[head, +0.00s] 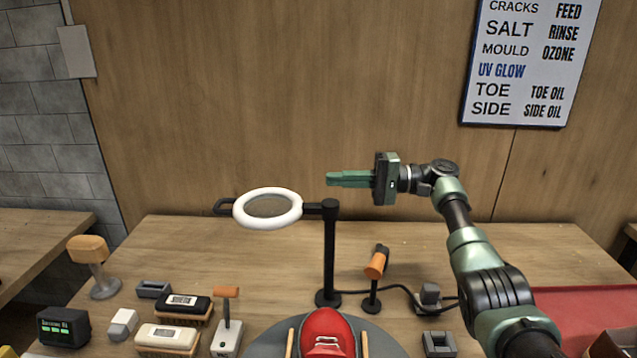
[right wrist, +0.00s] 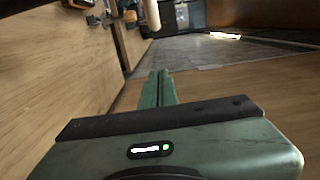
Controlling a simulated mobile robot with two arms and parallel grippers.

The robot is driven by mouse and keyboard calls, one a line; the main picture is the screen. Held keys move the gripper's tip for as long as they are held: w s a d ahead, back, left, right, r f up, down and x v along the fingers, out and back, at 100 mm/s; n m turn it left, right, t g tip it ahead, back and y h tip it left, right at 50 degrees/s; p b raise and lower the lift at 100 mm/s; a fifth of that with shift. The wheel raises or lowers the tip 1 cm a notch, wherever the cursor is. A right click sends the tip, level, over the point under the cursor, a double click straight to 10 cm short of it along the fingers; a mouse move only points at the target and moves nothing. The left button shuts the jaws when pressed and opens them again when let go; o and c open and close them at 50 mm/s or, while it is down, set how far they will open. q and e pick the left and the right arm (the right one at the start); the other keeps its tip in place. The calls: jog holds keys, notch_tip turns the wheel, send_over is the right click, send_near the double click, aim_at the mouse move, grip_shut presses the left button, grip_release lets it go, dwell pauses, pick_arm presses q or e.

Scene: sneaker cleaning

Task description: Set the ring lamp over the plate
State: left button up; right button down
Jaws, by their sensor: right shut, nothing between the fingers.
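The ring lamp has a white ring (head: 245,217) on a black arm at the top of a black post (head: 330,255). The ring shows above and left of the plate. My right gripper (head: 330,179) is shut and empty, just above the post top in the picture; its closed fingers show in the right wrist view (right wrist: 157,88). My left gripper is out of view.
Brushes (head: 183,308), small blocks and a dark display box (head: 64,327) stand at the table's left. An orange-headed tool (head: 376,263) stands right of the post, near a black cable (head: 400,289). A red mat (head: 585,310) lies at the right. A wooden wall is behind.

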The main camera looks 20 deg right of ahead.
jog(key=a+p, duration=0.4)
jog(key=a, duration=0.6)
jog(key=shift+s+a, duration=0.15)
jog(key=shift+a, duration=0.2)
